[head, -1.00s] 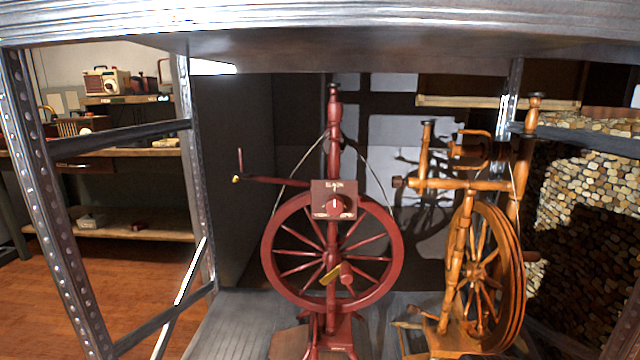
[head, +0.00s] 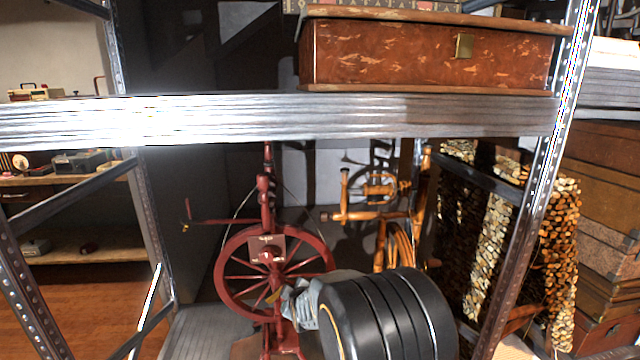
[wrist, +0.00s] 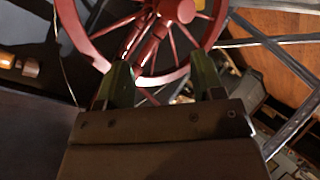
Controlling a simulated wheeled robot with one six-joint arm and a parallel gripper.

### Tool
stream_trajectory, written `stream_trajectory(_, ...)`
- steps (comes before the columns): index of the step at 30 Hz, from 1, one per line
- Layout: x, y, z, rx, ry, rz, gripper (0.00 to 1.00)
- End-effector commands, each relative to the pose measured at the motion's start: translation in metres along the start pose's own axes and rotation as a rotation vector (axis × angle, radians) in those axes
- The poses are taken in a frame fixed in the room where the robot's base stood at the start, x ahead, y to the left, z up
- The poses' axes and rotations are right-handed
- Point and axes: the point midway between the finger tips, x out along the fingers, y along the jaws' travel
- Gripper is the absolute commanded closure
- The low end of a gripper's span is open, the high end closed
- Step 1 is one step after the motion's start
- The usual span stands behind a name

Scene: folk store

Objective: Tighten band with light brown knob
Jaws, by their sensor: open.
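The light brown wooden spinning wheel (head: 400,238) stands at the right on the lower shelf in the head view. Its light brown knob (head: 325,215) is at the left end of its horizontal bar. The red spinning wheel (head: 222,268) stands to its left. My arm reaches in from the lower right and covers the light brown wheel's lower part. My gripper (wrist: 160,76) is open in the wrist view, with nothing between its green fingers. The red wheel's rim (wrist: 85,42) shows beyond them. My gripper is apart from the light brown knob; its fingertips are unclear in the head view.
A metal shelf beam (head: 250,118) crosses above both wheels, with a brown chest (head: 400,55) on it. Metal posts (head: 530,215) frame the bay. A dark panel (head: 190,180) stands behind the red wheel.

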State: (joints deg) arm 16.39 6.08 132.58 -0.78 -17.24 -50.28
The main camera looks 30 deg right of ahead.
Motion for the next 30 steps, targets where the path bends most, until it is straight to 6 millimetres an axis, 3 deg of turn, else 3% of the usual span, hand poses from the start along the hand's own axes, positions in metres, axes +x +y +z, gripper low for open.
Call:
stream_trajectory(1,-0.005,0.039,-0.011,-0.071,0.018,0.072,0.38)
stream_trajectory(3,-0.001,0.071,-0.013,-0.18,0.044,0.181,0.38)
stream_trajectory(9,-0.002,0.135,-0.008,-0.429,0.051,0.444,0.38)
stream_trajectory(13,-0.007,0.158,-0.003,-0.532,0.032,0.557,0.38)
stream_trajectory(20,-0.005,0.175,0.001,-0.609,0.011,0.642,0.38)
stream_trajectory(30,0.043,0.209,-0.01,-0.613,0.011,0.648,0.38)
